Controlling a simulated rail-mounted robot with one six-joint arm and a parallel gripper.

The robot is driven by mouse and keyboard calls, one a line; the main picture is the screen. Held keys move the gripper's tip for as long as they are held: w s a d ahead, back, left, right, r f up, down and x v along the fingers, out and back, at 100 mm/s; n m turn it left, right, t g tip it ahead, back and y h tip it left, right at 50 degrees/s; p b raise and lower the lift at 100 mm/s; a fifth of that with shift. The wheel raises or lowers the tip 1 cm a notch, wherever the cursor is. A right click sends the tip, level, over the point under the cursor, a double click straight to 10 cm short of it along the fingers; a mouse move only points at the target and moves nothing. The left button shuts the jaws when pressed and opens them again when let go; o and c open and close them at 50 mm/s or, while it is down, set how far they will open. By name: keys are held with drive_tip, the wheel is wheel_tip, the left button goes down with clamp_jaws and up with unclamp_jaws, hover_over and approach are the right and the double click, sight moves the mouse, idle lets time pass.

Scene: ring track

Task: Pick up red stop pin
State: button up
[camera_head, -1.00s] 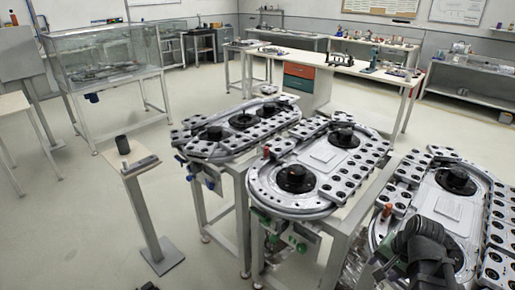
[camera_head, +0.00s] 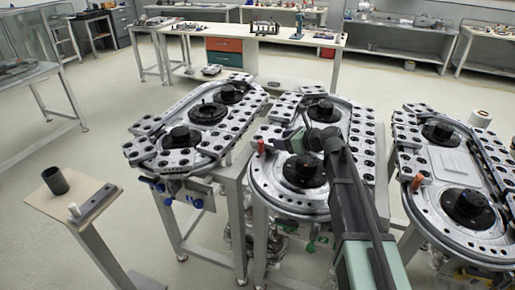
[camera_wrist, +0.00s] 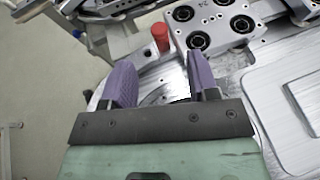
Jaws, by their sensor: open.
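The red stop pin (camera_wrist: 160,36) stands upright at the edge of a ring track in the wrist view, just beyond my fingertips and roughly in line with the gap between them. In the head view the pin (camera_head: 261,147) is at the left edge of the middle track (camera_head: 262,187). My gripper (camera_wrist: 161,72) is open, with two purple fingers spread and nothing between them. In the head view my arm reaches over the middle track, and the fingers are hard to make out.
A perforated block (camera_wrist: 209,30) with black-ringed holes lies close to the right of the pin. Another orange-red pin (camera_head: 417,182) stands on the right track. A small stand at the left holds a dark cup (camera_head: 55,180) and a bar (camera_head: 98,202).

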sight(261, 141)
drive_tip(key=b+x, duration=0.1)
drive_tip(key=x, duration=0.1)
drive_tip(key=b+x, duration=0.1)
drive_tip(key=x, duration=0.2)
drive_tip(key=b+x, duration=0.1)
drive_tip(key=x, duration=0.2)
drive_tip(key=shift+a+f, duration=0.15)
drive_tip(key=shift+f, duration=0.25)
drive_tip(key=shift+a, duration=0.2)
drive_tip(key=shift+d+r, duration=0.1)
drive_tip(key=shift+c, duration=0.3)
drive_tip(key=c, duration=0.9)
